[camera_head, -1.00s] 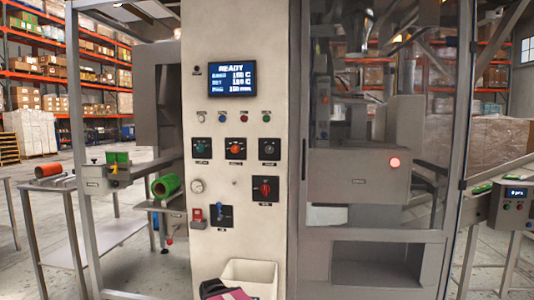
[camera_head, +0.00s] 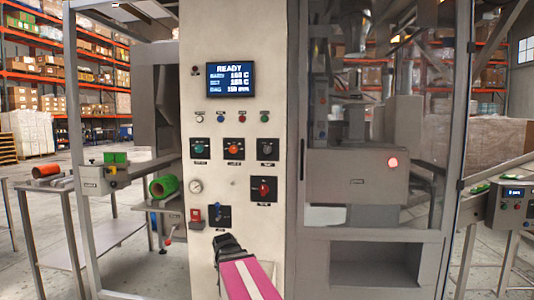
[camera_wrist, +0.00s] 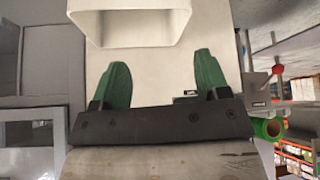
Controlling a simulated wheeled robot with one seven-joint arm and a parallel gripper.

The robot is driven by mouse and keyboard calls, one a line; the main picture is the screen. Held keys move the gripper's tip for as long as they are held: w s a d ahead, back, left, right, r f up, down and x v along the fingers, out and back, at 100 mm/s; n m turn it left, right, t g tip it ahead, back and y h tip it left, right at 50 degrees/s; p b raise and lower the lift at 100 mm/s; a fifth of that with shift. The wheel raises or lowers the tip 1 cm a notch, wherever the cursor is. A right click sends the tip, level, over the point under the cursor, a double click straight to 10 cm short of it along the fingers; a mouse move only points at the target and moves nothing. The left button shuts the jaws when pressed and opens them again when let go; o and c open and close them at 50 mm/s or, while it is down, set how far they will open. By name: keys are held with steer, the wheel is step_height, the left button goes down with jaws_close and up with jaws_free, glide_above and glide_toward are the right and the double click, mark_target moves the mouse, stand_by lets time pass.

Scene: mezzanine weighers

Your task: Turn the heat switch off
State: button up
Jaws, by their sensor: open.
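The control panel (camera_head: 238,130) is a pale column with a lit screen (camera_head: 231,79) reading READY. Below the screen is a row of rotary knobs: green (camera_head: 199,147), orange (camera_head: 234,147) and black (camera_head: 268,148). Labels are too small to read, so I cannot tell which is the heat switch. My gripper (camera_head: 229,245) is low in front of the panel, below the blue-handled switch. In the wrist view its green fingers (camera_wrist: 160,72) are apart and empty.
A white bin (camera_wrist: 128,42) on the panel is close to my fingers in the wrist view. A glazed machine (camera_head: 357,178) stands right, a metal frame (camera_head: 92,220) left.

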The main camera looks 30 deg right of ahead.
steer(key=w+d+r+m+t+h, duration=0.1)
steer(key=w+d+r+t, duration=0.2)
steer(key=r, duration=0.4)
steer(key=w+d+r+m+h, duration=0.1)
steer(key=w+d+r, duration=0.1)
steer(key=d+r, duration=0.35)
steer(key=w+d+r+m+t+h, duration=0.1)
steer(key=w+d+r+t, duration=0.15)
steer(key=r, duration=0.55)
steer(key=m+t+h, duration=0.3)
steer(key=t+h, duration=0.1)
glide_toward(267, 151)
steer(key=x, duration=1)
steer(key=shift+s+f, duration=0.1)
steer(key=c, duration=0.9)
